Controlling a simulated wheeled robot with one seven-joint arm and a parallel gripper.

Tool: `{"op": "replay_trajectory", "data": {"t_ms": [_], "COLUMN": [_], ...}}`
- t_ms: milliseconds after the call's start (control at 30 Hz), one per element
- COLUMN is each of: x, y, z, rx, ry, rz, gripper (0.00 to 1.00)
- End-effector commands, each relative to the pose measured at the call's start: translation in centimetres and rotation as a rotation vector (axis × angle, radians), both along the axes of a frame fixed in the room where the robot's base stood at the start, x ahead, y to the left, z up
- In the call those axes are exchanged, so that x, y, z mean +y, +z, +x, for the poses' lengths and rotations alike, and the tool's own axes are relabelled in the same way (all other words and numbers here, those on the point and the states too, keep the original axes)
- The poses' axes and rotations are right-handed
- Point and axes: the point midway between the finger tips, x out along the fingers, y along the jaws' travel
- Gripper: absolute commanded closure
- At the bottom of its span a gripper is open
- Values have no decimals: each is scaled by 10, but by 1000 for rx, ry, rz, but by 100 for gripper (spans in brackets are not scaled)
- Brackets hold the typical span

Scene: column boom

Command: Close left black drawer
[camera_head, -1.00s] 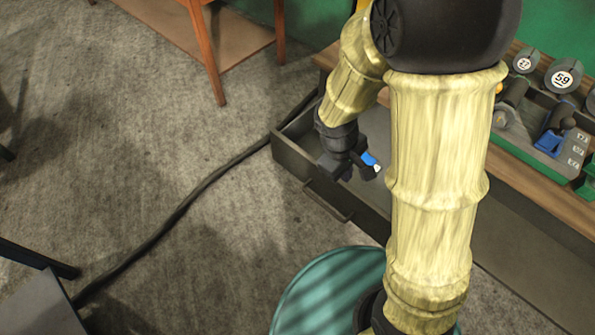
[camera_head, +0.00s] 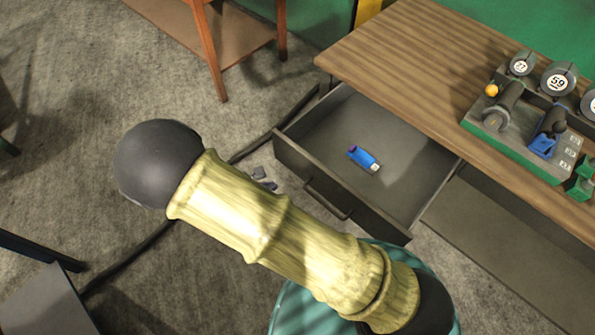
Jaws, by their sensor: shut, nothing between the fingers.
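The left black drawer (camera_head: 290,157) is pulled out from under the wooden table, with its dark front panel and bar handle (camera_head: 328,199) facing the lower left. A small blue object (camera_head: 364,158) with a pale end lies on the drawer floor. My gripper (camera_head: 264,181) shows only as small grey tips just left of the drawer front, outside the drawer. It is shut and empty. The rest of it is hidden behind my yellow arm. I cannot tell whether it touches the drawer front.
The wooden tabletop (camera_head: 410,50) carries a green tray (camera_head: 520,150) with dumbbell-like items and numbered discs at the right. A dark cable (camera_head: 150,240) runs across the carpet. A wooden-legged piece of furniture (camera_head: 208,50) stands at the back. Carpet left of the drawer is mostly clear.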

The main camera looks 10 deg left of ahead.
Motion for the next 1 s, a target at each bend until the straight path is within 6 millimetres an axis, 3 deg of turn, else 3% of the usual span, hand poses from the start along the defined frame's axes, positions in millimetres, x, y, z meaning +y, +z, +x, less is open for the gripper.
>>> {"op": "replay_trajectory", "data": {"t_ms": [433, 900, 1000], "x": [-9, -45, -54], "y": [-13, -67, -66], "z": [11, 59, 72], "rx": [1, 2, 1], "ry": [-6, -7, -8], "rz": [0, 0, 2], "gripper": [100, 100, 100]}}
